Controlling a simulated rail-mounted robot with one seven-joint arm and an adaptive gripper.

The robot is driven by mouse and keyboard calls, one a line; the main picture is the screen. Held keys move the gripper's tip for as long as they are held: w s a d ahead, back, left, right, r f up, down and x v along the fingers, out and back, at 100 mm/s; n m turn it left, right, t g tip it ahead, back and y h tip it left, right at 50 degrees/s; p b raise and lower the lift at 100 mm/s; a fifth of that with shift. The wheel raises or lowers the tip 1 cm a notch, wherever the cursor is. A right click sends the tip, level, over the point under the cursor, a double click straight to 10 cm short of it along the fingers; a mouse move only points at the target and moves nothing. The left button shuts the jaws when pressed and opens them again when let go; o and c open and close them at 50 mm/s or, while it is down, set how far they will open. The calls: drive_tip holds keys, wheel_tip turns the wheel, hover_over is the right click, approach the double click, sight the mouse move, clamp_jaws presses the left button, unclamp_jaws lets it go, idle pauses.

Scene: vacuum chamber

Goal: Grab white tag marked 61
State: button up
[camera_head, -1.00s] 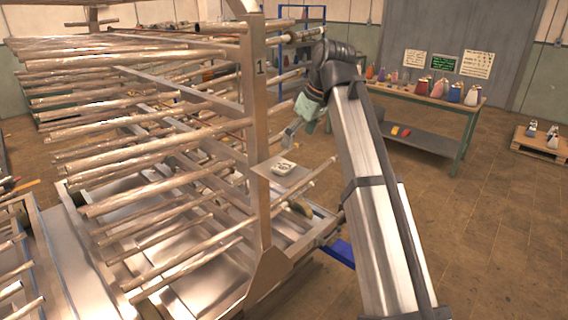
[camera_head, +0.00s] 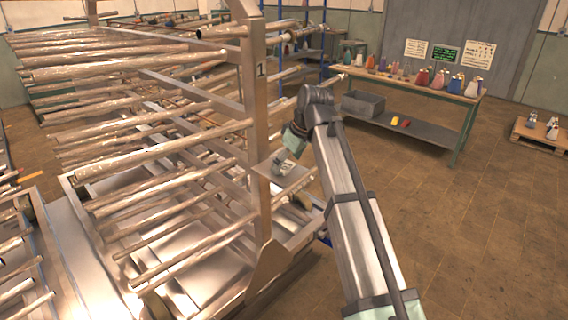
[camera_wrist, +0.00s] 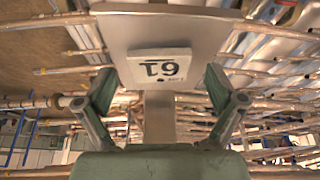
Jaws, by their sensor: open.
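The white tag marked 61 (camera_wrist: 160,68) lies on a flat metal plate (camera_wrist: 118,30) in the wrist view, and its number reads upside down. My gripper (camera_wrist: 160,95) is open and empty, with one finger on each side of the tag's near edge. The fingertips look apart from the tag. In the head view my gripper (camera_head: 283,160) is over the plate (camera_head: 292,178) beside the rack post marked 1. There the gripper mostly hides the tag.
A rack (camera_head: 258,120) with many metal rods stands left of my arm, its rods close to the gripper. A table with coloured flasks (camera_head: 440,92) stands at the back right. A pallet (camera_head: 540,135) is at far right. The brown floor between is clear.

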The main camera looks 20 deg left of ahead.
drive_tip(key=shift+f, duration=0.15)
drive_tip(key=c, duration=1)
drive_tip(key=shift+c, duration=0.2)
